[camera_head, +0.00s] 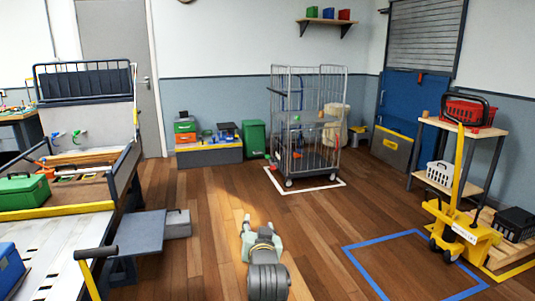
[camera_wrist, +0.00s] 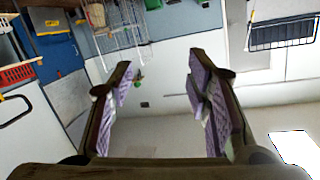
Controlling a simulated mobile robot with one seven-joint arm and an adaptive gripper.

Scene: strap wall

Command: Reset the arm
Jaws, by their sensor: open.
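My gripper (camera_head: 260,226) is at the bottom middle of the head view, held out over the wooden floor and pointing away toward the back wall. In the wrist view my gripper (camera_wrist: 160,85) shows its two fingers with purple ribbed pads, spread wide apart. Nothing is between the fingers. The wrist picture is turned, with the wall and the wire cage in the background. No object touches the gripper.
A wire roll cage (camera_head: 308,120) stands ahead in a white floor outline. A yellow pallet truck (camera_head: 462,225) stands right, beside a blue taped square (camera_head: 362,262). A workbench (camera_head: 60,215) with a green box (camera_head: 24,192) fills the left. The middle floor is clear.

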